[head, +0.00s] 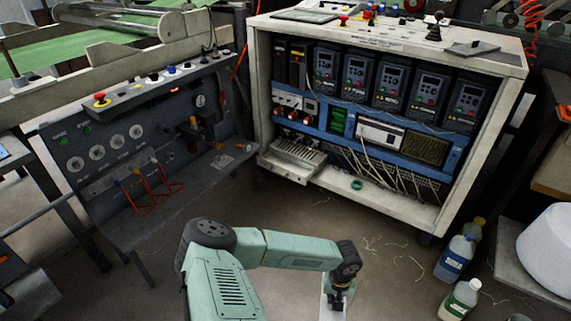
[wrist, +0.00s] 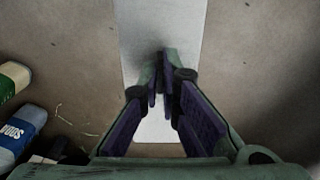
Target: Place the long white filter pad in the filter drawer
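The long white filter pad (wrist: 160,22) runs from the top of the wrist view down between and behind my fingers. My gripper (wrist: 162,95) is closed to a narrow gap, with the pad apparently held at its tips above the floor. The exact contact is dark and partly hidden. In the head view, part of the pad (head: 326,305) shows below my gripper (head: 340,292) at the bottom edge, where the picture cuts it off. The filter drawer (head: 292,160), a pale slotted tray, sticks out from the lower left of the open cabinet, well beyond my gripper.
The cabinet (head: 485,58) holds drives and loose cables; a green ring (head: 356,185) lies on its floor. A control panel (head: 120,150) with red-handled levers stands left. Bottles (head: 455,260) and a white roll (head: 550,250) are at right. Floor before the cabinet is mostly clear.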

